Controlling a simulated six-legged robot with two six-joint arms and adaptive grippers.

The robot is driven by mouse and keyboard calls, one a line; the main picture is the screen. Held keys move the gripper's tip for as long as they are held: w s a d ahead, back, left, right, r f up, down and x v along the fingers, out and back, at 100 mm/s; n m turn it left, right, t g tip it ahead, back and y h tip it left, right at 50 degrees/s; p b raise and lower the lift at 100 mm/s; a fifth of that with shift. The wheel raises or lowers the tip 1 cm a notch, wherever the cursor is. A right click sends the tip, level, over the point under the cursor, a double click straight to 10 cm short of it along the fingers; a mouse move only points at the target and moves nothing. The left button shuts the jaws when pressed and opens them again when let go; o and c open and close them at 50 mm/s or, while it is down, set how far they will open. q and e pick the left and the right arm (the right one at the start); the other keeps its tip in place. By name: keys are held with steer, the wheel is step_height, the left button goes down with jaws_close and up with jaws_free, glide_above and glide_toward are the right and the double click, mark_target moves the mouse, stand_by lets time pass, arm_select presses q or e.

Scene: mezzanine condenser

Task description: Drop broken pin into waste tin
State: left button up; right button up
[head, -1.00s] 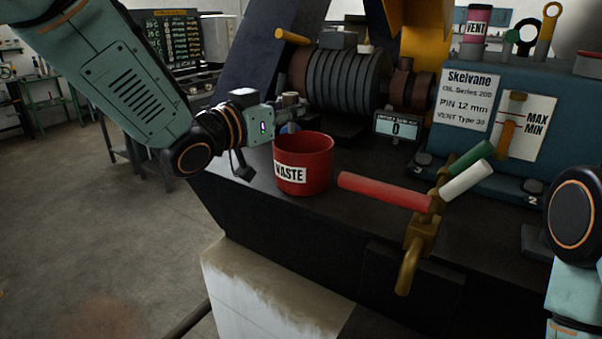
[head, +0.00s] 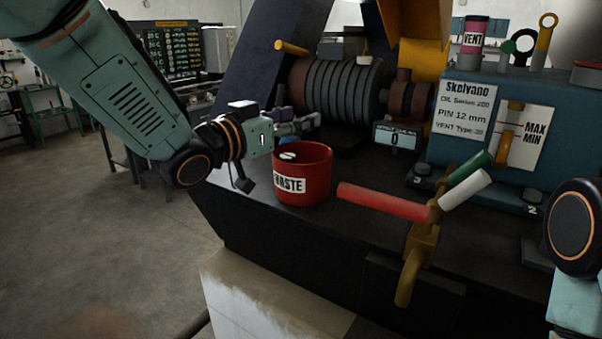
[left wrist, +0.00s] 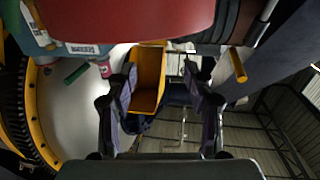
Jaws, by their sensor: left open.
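The red waste tin (head: 318,180), with a white WASTE label, stands upright on the dark bench top. A small pale piece (head: 288,156), which looks like the broken pin, shows within the tin's mouth near its left rim; whether it rests or is falling I cannot tell. My left gripper (head: 300,122) is open just above and behind the tin's rim. In the left wrist view the jaws (left wrist: 160,98) are spread with nothing between them, and the red tin (left wrist: 130,18) fills the top. My right gripper is out of view.
A valve with a red handle (head: 382,200) and green and white levers stands right of the tin. Behind are a ribbed drum (head: 340,92), a small display (head: 396,137) and the blue Skelvane unit (head: 450,150). The bench's front edge lies close below the tin.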

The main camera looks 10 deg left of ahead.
arm_select(q)
steer(key=shift+s+a, duration=0.3)
steer(key=shift+s, duration=0.05)
steer(key=v, duration=1.1)
steer(key=shift+d, duration=0.15)
steer(key=shift+f, duration=0.1)
